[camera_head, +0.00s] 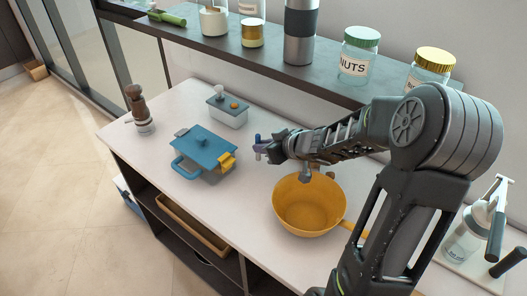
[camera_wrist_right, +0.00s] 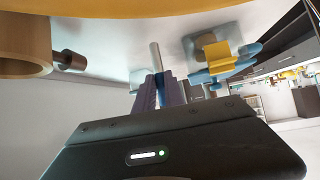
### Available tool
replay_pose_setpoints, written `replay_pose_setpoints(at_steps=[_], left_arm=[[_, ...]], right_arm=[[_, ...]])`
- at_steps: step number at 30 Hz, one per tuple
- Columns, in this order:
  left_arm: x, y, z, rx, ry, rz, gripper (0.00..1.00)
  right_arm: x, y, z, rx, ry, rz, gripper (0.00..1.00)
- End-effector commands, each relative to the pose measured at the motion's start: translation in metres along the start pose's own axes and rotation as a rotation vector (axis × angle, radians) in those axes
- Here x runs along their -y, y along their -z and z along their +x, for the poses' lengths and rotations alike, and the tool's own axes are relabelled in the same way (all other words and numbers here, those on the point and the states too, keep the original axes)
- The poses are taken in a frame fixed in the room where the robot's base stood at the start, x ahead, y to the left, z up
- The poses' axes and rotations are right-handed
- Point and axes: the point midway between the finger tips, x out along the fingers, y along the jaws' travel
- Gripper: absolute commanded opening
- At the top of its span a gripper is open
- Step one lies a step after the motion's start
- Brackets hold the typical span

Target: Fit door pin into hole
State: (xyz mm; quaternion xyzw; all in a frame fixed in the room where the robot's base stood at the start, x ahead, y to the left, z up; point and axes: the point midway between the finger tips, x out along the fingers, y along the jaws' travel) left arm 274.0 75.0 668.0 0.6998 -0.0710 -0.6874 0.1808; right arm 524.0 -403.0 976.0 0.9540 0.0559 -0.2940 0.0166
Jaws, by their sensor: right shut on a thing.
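My right gripper (camera_head: 262,148) is over the counter, between the blue-lidded box and the orange pan. In the right wrist view its purple fingers (camera_wrist_right: 160,92) are shut on a slim pin (camera_wrist_right: 155,58), with a grey rod end and a blue part between the fingers. The pin is held clear of the box. The blue-lidded box (camera_head: 204,147) has a blue loop handle and a yellow piece (camera_head: 227,161) on its side; the yellow piece also shows in the right wrist view (camera_wrist_right: 217,55). I cannot make out a door or a hole. My left gripper is out of view.
The orange pan (camera_head: 308,205) stands close below my right gripper. A shelf (camera_head: 270,57) with jars runs behind. The counter's front left is bare.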

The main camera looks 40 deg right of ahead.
Motion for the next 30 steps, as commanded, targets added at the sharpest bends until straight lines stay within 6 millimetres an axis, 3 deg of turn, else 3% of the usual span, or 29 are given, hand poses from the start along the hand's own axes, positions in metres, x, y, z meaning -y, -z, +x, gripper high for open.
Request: replay_pose_setpoints(at_steps=[1,3,17,18,24,30], left_arm=[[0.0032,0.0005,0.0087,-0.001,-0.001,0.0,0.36],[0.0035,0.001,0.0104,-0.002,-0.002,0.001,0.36],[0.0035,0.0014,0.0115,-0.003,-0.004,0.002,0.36],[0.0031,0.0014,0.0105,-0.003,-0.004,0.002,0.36],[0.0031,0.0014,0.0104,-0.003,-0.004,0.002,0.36],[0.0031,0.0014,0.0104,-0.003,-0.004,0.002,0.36]], right_arm=[[-0.0004,-0.0117,0.0075,0.001,0.0,0.003,0.0],[-0.0004,-0.0159,0.0108,-0.001,0.0,0.002,0.0],[-0.0001,-0.0197,0.0137,-0.002,-0.001,0.001,0.0],[-0.0002,-0.0189,0.0129,-0.001,-0.001,0.001,0.17],[-0.0002,-0.0188,0.0128,-0.001,-0.001,0.0,0.33],[-0.0002,-0.0187,0.0128,-0.001,-0.001,0.0,0.35]])
